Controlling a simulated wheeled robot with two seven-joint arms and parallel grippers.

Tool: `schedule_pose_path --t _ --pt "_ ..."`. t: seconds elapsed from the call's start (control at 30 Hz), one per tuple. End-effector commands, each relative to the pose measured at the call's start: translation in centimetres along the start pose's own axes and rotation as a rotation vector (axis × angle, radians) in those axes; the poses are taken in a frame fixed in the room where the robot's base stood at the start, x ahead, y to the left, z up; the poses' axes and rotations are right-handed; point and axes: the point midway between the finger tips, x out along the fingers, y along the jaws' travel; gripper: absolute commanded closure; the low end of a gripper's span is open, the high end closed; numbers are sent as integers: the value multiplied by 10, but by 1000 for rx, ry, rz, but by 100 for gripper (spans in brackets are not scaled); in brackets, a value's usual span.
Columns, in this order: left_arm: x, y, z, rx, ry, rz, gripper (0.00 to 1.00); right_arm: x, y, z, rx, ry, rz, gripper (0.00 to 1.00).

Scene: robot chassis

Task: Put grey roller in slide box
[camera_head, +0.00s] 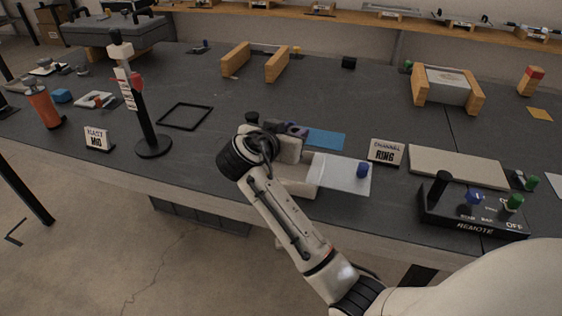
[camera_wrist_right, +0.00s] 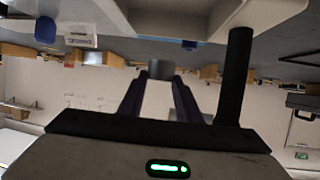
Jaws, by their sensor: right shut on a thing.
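My right gripper (camera_head: 290,129) is just behind the slide box in the head view, with its wrist over the box's left part. In the right wrist view its dark fingers (camera_wrist_right: 160,82) are shut on the grey roller (camera_wrist_right: 161,69), a short dark grey cylinder at the fingertips. The slide box (camera_head: 297,187) is pale, with a light sliding lid (camera_head: 340,173) drawn out to the right and a blue knob (camera_head: 362,170) on it. My wrist hides much of the box, so I cannot see its inside. My left gripper is not in view.
A blue mat (camera_head: 325,139) lies behind the box. A "RING" sign (camera_head: 385,152), a beige board (camera_head: 458,166) and a remote panel (camera_head: 473,210) stand to the right. A black stand (camera_head: 152,146) and a square frame (camera_head: 185,116) are left. The table middle behind is clear.

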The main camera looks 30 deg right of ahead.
Motion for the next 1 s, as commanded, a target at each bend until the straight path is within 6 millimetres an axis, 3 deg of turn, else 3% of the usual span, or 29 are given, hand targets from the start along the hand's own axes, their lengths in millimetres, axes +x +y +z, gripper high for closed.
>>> schedule_pose_path --t 0.23,0.57,0.87,0.9,1.0 --pt "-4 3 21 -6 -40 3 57 18 2 43 -7 -1 2 92" --pt "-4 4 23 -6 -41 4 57 33 1 79 -9 -1 0 92" --pt "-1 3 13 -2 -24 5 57 35 1 86 -4 -1 -2 92" --pt "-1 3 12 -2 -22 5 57 35 1 86 -5 -2 -2 62" --pt "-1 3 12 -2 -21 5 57 35 1 86 -5 -2 -2 50"
